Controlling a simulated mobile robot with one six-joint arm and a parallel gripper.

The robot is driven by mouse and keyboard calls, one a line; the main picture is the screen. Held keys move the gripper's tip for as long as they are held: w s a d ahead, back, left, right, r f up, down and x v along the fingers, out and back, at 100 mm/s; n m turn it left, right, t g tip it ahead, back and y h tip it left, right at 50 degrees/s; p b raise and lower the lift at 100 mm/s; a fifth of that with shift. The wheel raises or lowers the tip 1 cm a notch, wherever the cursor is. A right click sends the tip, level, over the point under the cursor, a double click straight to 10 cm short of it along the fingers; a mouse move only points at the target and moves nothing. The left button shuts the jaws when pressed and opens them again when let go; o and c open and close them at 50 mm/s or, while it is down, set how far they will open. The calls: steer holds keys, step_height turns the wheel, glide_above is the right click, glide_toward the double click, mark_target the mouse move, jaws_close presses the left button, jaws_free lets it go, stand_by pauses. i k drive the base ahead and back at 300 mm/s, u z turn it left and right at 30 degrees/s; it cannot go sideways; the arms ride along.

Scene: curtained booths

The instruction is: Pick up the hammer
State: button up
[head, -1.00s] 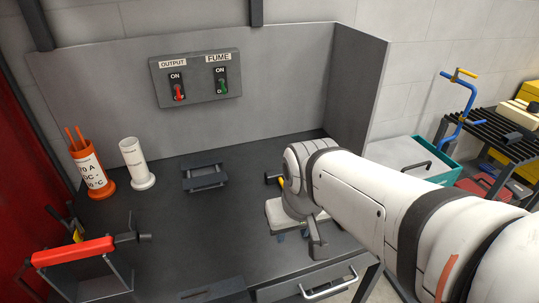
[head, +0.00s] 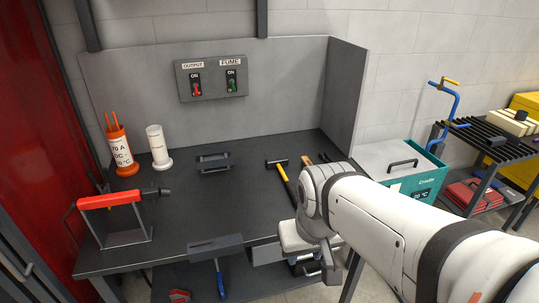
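A hammer with a dark head (head: 277,162) and a yellow handle (head: 286,182) lies on the dark workbench (head: 220,205), right of its middle. Its head points towards the back panel, and the lower end of its handle runs close to my arm. My gripper (head: 329,266) hangs at the end of my white arm, nearer the camera than the hammer and apart from its head. It is by the bench's front right edge. The fingers are small and partly hidden by the arm, so their opening is unclear.
An orange rod canister (head: 123,155), a white cylinder (head: 158,148) and a red-handled frame (head: 108,200) stand at the left. A dark clamp-like block (head: 213,162) lies mid-bench. More tools lie right of the hammer. A teal crate (head: 420,188) and a slatted table (head: 490,145) are at the right.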

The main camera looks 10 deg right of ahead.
mark_target(277, 163)
steer(key=u, duration=0.15)
steer(key=i, duration=0.85)
steer(key=z, duration=0.05)
